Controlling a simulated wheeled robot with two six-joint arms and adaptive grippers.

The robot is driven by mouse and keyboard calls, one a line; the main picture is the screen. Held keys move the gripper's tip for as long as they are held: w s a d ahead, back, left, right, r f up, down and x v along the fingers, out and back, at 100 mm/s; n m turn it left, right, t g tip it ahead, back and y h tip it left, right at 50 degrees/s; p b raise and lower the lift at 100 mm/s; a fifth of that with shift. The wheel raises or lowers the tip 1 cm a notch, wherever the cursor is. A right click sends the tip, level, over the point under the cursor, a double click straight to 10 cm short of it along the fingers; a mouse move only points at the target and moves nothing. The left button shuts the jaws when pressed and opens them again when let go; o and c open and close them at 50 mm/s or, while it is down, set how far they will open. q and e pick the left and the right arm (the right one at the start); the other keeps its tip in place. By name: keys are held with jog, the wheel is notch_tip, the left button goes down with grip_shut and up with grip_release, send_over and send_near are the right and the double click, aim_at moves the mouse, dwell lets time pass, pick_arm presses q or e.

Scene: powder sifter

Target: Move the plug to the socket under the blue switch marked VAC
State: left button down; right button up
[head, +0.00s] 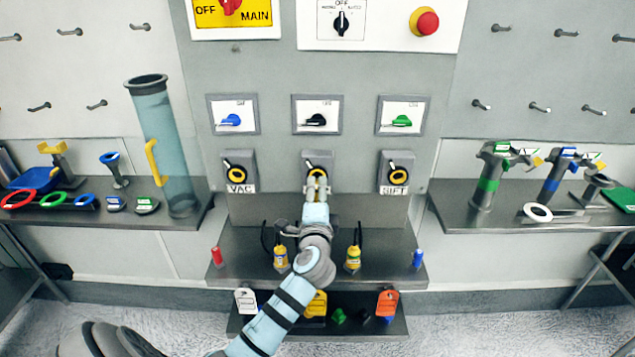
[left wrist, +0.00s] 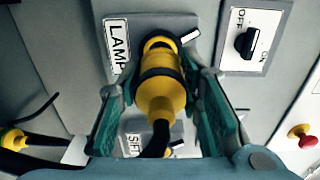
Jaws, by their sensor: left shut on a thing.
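My left gripper (head: 317,186) is in front of the middle socket (head: 317,157), under the black switch (head: 316,120). In the left wrist view its fingers are shut on a yellow plug (left wrist: 161,94) with a dark band and black cable. The plug's front end is at the socket labelled LAMP (left wrist: 117,45); I cannot tell how deep it sits. The socket marked VAC (head: 236,173) is to the left, under the blue switch (head: 231,120). It shows a yellow ring with a dark centre and no plug. My right gripper is not in view.
The socket marked SIFT (head: 396,173) is to the right, under the green switch (head: 402,120). Two other yellow plugs (head: 281,259) (head: 353,258) stand on the shelf below. A tall clear blue tube (head: 164,145) stands on the left bench. The panel face between sockets is clear.

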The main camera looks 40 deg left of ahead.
pick_arm(q)
jog(key=shift+p+v, duration=0.4)
jog(key=shift+v, duration=0.8)
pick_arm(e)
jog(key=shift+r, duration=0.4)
